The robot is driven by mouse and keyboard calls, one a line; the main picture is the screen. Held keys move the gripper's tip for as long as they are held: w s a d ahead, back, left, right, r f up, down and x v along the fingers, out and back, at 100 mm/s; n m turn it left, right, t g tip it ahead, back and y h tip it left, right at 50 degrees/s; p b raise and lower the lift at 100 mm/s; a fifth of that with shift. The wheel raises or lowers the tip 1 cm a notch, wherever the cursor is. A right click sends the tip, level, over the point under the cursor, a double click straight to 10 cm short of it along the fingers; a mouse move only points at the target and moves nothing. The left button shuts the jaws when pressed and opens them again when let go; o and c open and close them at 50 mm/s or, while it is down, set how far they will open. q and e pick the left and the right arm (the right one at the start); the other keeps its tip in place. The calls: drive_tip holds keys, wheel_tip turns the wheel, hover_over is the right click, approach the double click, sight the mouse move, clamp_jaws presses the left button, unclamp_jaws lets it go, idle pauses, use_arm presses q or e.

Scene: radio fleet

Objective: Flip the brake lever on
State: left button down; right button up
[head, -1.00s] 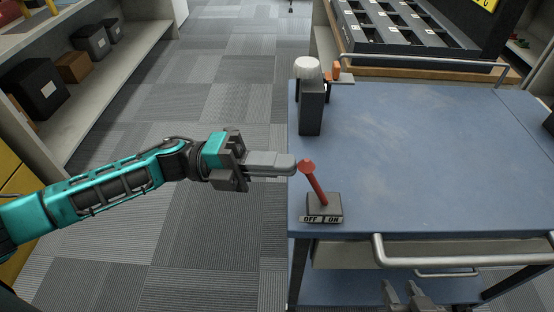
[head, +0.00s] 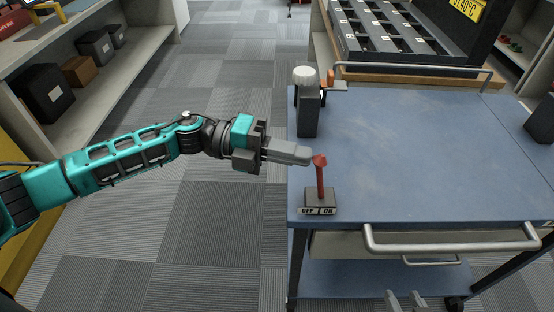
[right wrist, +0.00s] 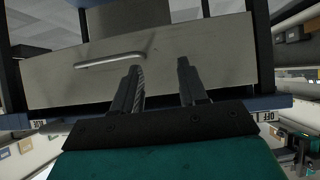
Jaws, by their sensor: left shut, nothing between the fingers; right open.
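The red brake lever (head: 320,178) stands on a small dark base at the front left corner of the blue cart top. It is close to upright. The base carries a label (head: 317,211) reading OFF on the left and ON on the right. My left gripper (head: 308,156) is shut and empty, its fingertips at the left side of the lever's red knob; I cannot tell whether they touch. My right gripper (head: 405,300) is low in front of the cart; its open fingers show in the right wrist view (right wrist: 160,85), facing the cart's drawer front.
The blue cart (head: 420,150) has a front handle (head: 450,243) and a grey post with a white knob (head: 306,95) behind the lever. A black compartment tray (head: 385,40) stands beyond it. A shelf with boxes (head: 45,92) is at left. Carpet between is clear.

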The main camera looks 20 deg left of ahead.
use_arm(q)
drive_tip(key=d, duration=0.1)
drive_tip(key=d+r+p, duration=0.1)
drive_tip(key=w+d, duration=0.1)
drive_tip(key=shift+w+d+r, duration=0.1)
drive_tip(key=shift+d+r, duration=0.05)
drive_tip(key=shift+d, duration=0.2)
drive_tip(key=d, duration=0.1)
drive_tip(key=w+d+p, duration=0.1)
drive_tip(key=d, duration=0.1)
drive_tip(key=shift+d, duration=0.2)
use_arm(e)
drive_tip(key=shift+s+d+r, duration=0.1)
drive_tip(key=shift+d+r, duration=0.1)
drive_tip(key=shift+r, duration=0.25)
drive_tip(key=shift+s+d+r, duration=0.1)
drive_tip(key=shift+d+r, duration=0.05)
drive_tip(key=shift+r, duration=0.3)
drive_tip(key=shift+s+f+h, duration=0.1)
drive_tip(key=shift+h, duration=0.2)
